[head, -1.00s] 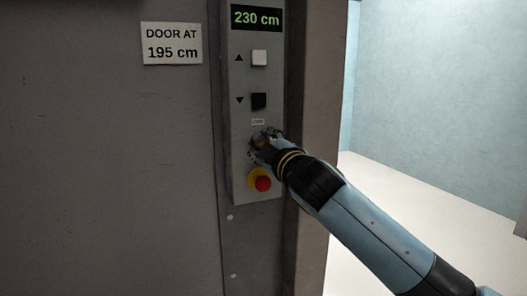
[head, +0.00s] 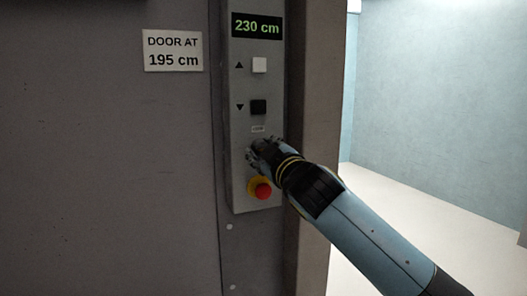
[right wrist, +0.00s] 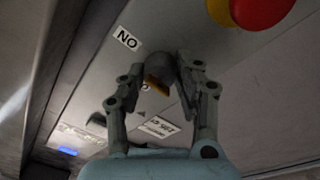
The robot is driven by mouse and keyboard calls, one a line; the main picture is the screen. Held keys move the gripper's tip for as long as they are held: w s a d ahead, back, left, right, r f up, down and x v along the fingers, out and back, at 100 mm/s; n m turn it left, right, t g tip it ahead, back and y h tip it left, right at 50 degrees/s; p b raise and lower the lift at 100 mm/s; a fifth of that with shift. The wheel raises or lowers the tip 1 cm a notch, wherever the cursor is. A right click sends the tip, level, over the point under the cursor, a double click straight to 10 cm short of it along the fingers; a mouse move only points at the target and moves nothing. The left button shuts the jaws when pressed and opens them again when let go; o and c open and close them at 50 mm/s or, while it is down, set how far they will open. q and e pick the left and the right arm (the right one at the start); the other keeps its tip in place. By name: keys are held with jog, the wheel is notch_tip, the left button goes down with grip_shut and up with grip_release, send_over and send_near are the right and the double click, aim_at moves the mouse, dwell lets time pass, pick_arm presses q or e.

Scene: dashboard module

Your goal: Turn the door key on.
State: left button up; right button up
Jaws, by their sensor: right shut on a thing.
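The door key (right wrist: 157,86), a small brass-coloured piece at a grey round lock, shows in the right wrist view. My right gripper (right wrist: 161,69) is shut on it, with one finger on each side. In the head view, the same gripper (head: 263,153) is at the panel and hides the key. In the wrist view, an ON label (right wrist: 127,39), seen upside down, lies up and left of the lock. A second label is partly hidden by the key and finger. The brass part points toward this second label, away from ON. My left gripper is out of view.
The control panel (head: 236,140) has a 230 cm display (head: 257,27), a white button (head: 259,65) and a black button (head: 258,107). The red stop button (head: 263,190) sits just below my right gripper. A sign (head: 173,51) reads DOOR AT 195 cm.

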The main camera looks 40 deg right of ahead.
jog(key=o, duration=1.1)
jog(key=shift+o, duration=0.2)
jog(key=v, duration=1.2)
jog(key=shift+f, duration=0.1)
